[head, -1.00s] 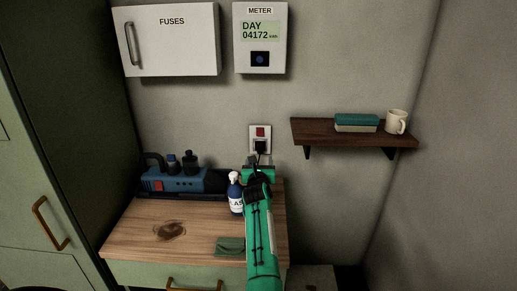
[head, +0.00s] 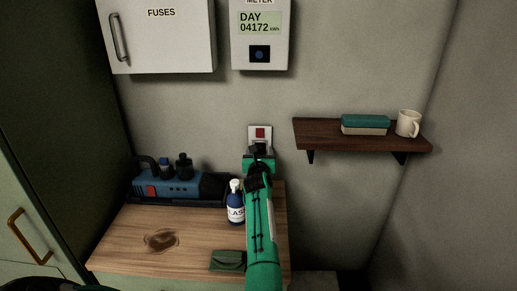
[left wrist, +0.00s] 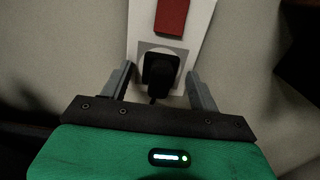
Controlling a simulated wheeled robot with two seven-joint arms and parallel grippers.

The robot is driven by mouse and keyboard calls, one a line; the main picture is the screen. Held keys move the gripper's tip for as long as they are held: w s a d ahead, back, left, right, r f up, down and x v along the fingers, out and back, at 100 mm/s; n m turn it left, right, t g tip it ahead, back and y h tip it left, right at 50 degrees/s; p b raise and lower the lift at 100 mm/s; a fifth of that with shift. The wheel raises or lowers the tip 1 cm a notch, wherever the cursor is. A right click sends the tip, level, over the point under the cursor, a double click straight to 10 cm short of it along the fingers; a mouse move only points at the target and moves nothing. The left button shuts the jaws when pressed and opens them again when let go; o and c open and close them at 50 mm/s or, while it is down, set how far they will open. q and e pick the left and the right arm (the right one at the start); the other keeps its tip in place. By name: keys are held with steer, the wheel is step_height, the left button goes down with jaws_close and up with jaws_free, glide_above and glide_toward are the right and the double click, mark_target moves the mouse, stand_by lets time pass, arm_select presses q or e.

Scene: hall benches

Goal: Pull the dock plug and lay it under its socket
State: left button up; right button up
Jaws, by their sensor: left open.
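The black dock plug (left wrist: 160,72) sits in its wall socket (left wrist: 140,47), which has a red switch (left wrist: 172,16) above it. In the head view the socket plate (head: 260,132) shows above my gripper, which hides most of the plug. My left gripper (left wrist: 160,84) is open. Its two fingers stand on either side of the plug with a gap on each side, and the plug's cord runs down toward the gripper body. The gripper also shows in the head view (head: 259,154). My right gripper is not in view.
A dark shelf (head: 350,140) on the right holds a green-topped box (head: 365,124) and a mug (head: 408,123).

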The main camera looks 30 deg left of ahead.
arm_select(q)
steer(key=shift+s+r, duration=0.1)
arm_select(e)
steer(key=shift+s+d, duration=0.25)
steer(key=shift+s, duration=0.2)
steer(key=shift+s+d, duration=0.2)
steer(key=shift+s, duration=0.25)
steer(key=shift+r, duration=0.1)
